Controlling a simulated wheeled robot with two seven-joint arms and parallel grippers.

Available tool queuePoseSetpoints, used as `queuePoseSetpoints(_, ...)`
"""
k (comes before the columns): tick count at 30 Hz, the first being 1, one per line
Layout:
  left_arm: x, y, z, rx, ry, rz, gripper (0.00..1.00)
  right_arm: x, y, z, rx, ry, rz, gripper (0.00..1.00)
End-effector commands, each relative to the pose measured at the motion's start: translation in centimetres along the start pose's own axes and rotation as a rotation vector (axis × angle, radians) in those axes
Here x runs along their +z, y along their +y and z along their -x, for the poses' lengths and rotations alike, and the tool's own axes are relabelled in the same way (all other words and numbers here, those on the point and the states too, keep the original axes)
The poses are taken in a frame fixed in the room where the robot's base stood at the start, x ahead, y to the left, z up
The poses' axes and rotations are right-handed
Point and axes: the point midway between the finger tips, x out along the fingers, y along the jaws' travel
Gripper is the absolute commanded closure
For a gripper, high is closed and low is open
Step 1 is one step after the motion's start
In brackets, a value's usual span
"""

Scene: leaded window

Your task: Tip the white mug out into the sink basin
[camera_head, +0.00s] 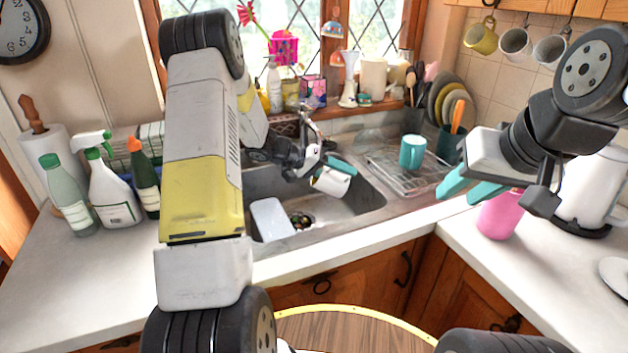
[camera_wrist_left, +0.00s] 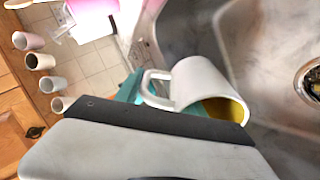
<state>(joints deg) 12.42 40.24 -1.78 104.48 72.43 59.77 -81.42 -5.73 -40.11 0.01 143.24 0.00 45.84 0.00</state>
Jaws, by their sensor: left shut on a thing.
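The white mug (camera_head: 331,182) is held over the sink basin (camera_head: 366,203) by my left gripper (camera_head: 333,170), which is shut on it. The mug is tipped on its side. In the left wrist view the mug (camera_wrist_left: 198,80) shows its handle toward the teal fingers and its mouth toward the lower right. Yellow shows inside; I cannot tell whether it is liquid or lining. My left arm hides part of the basin. My right gripper (camera_head: 470,188) is open and empty above the right counter.
A white rectangular item (camera_head: 271,219) stands in the basin's left part. A teal mug (camera_head: 412,151) stands on the wire drying rack (camera_head: 435,178) to the right.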

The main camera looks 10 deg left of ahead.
Motion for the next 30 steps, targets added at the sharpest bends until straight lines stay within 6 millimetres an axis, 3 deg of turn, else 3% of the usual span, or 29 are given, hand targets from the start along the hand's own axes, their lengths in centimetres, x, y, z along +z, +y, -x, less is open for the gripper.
queuePoseSetpoints(12, 1.7, -2.1, -4.2, -0.397, -0.197, -0.066, 1.0, 0.0, 0.0, 0.0, 0.0, 0.0, 0.0, 0.64)
queuePoseSetpoints(30, 3.2, -3.7, -9.0, -0.742, -0.364, -0.115, 1.0, 0.0, 0.0, 0.0, 0.0, 0.0, 0.0, 0.64)
